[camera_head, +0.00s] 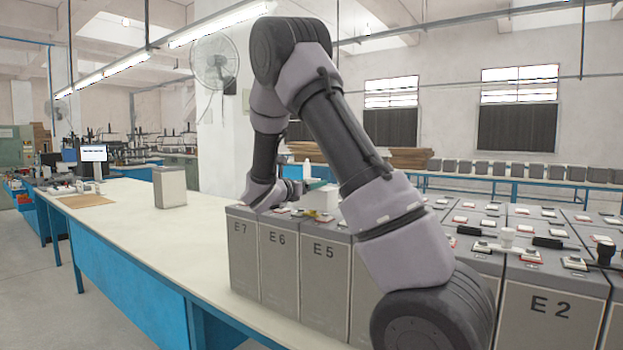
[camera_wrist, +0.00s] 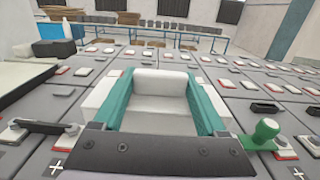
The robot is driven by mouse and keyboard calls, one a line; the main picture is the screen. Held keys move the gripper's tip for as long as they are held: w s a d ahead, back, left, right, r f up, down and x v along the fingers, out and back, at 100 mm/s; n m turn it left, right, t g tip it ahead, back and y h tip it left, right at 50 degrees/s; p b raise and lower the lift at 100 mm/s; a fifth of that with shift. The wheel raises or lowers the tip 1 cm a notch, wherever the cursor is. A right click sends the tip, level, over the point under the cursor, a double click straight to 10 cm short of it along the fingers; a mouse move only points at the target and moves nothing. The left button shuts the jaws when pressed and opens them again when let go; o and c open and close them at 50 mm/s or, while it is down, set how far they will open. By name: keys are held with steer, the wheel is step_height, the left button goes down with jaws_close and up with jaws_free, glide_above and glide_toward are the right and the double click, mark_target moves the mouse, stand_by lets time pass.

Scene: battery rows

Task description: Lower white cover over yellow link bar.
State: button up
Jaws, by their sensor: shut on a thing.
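The white cover (camera_wrist: 160,88) sits between the two teal fingers of my gripper (camera_wrist: 161,74) in the wrist view, and they are shut on it. It is over the grey battery tops; I cannot tell how much gap lies below it. In the head view my gripper (camera_head: 316,184) is partly hidden behind my arm, above the row of batteries near E5. The yellow link bar (camera_head: 322,216) shows as a small yellow patch on the battery tops near E5, below my gripper. It is hidden in the wrist view, so I cannot tell whether the cover is directly above it.
Grey batteries (camera_head: 325,275) stand close together, with black bars (camera_wrist: 45,126) and a green-handled piece (camera_wrist: 265,133) on their tops. A lone grey block (camera_head: 170,188) stands on the pale bench (camera_head: 120,215), which is largely clear at left. A white bottle (camera_wrist: 67,29) stands farther back.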

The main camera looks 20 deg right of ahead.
mark_target(311, 193)
steer(key=shift+f, duration=1.6)
steer(key=o, duration=1.3)
